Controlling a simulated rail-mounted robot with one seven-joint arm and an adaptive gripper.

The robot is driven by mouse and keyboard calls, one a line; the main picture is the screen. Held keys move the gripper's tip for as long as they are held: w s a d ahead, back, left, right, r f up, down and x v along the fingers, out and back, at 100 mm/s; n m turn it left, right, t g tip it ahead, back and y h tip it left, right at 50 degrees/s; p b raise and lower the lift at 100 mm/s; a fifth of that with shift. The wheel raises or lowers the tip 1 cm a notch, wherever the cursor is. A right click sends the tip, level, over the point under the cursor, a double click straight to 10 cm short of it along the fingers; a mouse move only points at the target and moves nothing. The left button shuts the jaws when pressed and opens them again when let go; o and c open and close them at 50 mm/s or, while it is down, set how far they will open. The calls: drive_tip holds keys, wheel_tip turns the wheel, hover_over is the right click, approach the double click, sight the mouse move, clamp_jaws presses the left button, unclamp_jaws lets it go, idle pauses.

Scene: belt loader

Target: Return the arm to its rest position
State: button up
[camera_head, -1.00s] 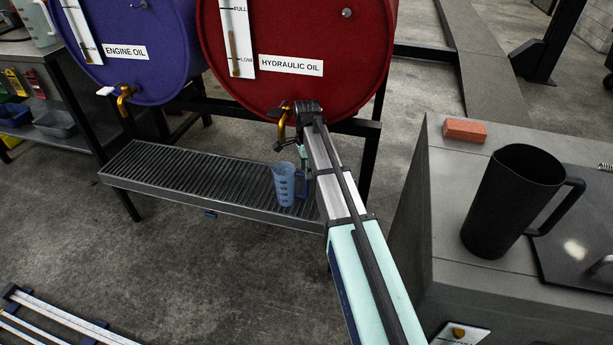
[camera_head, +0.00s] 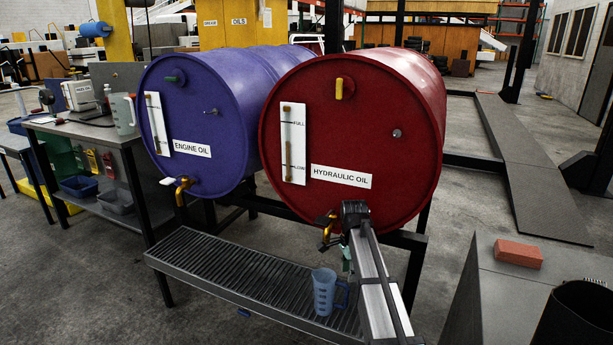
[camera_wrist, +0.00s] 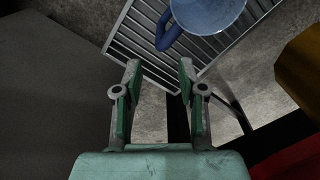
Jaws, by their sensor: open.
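My arm reaches out in front of the red hydraulic oil drum (camera_head: 352,140), with its end close to that drum's brass tap (camera_head: 326,222). My gripper (camera_wrist: 158,78) is open in the wrist view, with nothing between its fingers. In the head view only a small green part of it shows beside the arm, and its fingers are not clear. A translucent blue measuring jug (camera_head: 324,292) stands upright on the slatted drip tray (camera_head: 225,262). In the wrist view the jug (camera_wrist: 205,12) is beyond the fingertips and apart from them.
A purple engine oil drum (camera_head: 200,115) with its own tap (camera_head: 181,190) stands to the left. A workbench (camera_head: 85,130) is at far left. A grey block (camera_head: 500,290) with a brick (camera_head: 518,253) and a dark jug (camera_head: 575,322) is at right.

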drive_tip(key=shift+s+n, duration=0.3)
drive_tip(key=shift+n, duration=0.4)
drive_tip(key=s+f+n+g, duration=0.3)
drive_tip(key=s+f+n, duration=0.3)
drive_tip(key=s+f, duration=0.65)
drive_tip(key=s+f+n+g, duration=0.3)
drive_tip(key=s+f+n, duration=0.2)
drive_tip(key=s+f, duration=0.75)
drive_tip(key=s+f+n+g, duration=0.1)
drive_tip(key=s+f+g, duration=0.2)
drive_tip(key=s, duration=1.4)
drive_tip(key=s+f+n+g, duration=0.2)
drive_tip(key=s+f+g, duration=0.1)
drive_tip(key=s, duration=1.5)
drive_tip(key=w+r+t+p, duration=0.2)
drive_tip(key=r+p, duration=0.6)
drive_tip(key=p, duration=0.5)
drive_tip(key=w+r+t+p, duration=0.3)
drive_tip(key=r+p, duration=0.5)
drive_tip(key=p, duration=0.5)
drive_tip(key=shift+w+a+r, duration=0.15)
drive_tip(key=shift+w+r, duration=0.05)
